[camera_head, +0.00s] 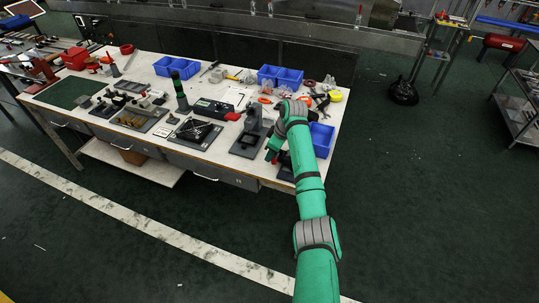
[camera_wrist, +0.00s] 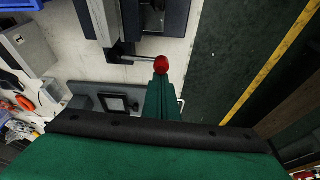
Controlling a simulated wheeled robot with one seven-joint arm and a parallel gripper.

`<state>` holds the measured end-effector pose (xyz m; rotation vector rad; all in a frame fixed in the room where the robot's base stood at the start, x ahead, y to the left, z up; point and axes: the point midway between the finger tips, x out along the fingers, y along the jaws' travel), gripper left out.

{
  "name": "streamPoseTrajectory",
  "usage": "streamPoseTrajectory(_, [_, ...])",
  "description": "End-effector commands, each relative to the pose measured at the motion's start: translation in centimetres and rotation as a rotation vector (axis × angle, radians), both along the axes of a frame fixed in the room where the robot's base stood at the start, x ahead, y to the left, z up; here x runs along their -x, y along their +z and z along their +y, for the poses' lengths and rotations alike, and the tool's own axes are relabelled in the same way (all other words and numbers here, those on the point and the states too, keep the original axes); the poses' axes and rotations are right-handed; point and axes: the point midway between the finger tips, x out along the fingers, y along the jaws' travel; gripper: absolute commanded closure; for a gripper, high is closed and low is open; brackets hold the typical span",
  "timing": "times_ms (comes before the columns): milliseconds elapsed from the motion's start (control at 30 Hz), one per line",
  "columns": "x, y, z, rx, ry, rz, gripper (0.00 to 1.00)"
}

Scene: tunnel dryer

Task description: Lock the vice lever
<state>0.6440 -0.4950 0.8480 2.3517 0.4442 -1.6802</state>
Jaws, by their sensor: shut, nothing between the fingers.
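The vice lever is a thin dark rod (camera_wrist: 135,60) with a red ball knob (camera_wrist: 161,65) at its end. In the wrist view it sticks out to the right from a dark vice body (camera_wrist: 112,28) at the top. My gripper (camera_wrist: 161,84) is shut and empty, with its green fingertips right at the red knob; I cannot tell whether they touch it. In the head view my gripper (camera_head: 272,155) is at the bench's front edge, just right of a grey upright device on a dark base (camera_head: 246,146). The lever cannot be made out clearly there.
The white bench (camera_head: 222,153) is crowded with fixtures and tools. A blue bin (camera_head: 322,139) stands right of my wrist, and more blue bins (camera_head: 281,76) stand behind. A dark plate with a square frame (camera_wrist: 118,102) lies left of my fingers. Open green floor (camera_head: 430,200) is at right.

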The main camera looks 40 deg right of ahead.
Motion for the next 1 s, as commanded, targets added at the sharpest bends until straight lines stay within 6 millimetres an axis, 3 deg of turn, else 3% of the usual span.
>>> streamPoseTrajectory(167, [0.0,-0.3,0.2,0.0,-0.002,0.012,1.0])
streamPoseTrajectory(433, [-2.7,-0.5,2.5,-0.001,0.004,0.002,1.0])
streamPoseTrajectory(633, [-0.8,3.8,0.5,0.001,-0.014,-0.002,1.0])
streamPoseTrajectory(800, [-0.8,6.7,1.1,0.0,0.004,-0.002,1.0])
streamPoseTrajectory(1000, [-0.6,8.6,1.2,-0.001,0.011,-0.002,1.0])
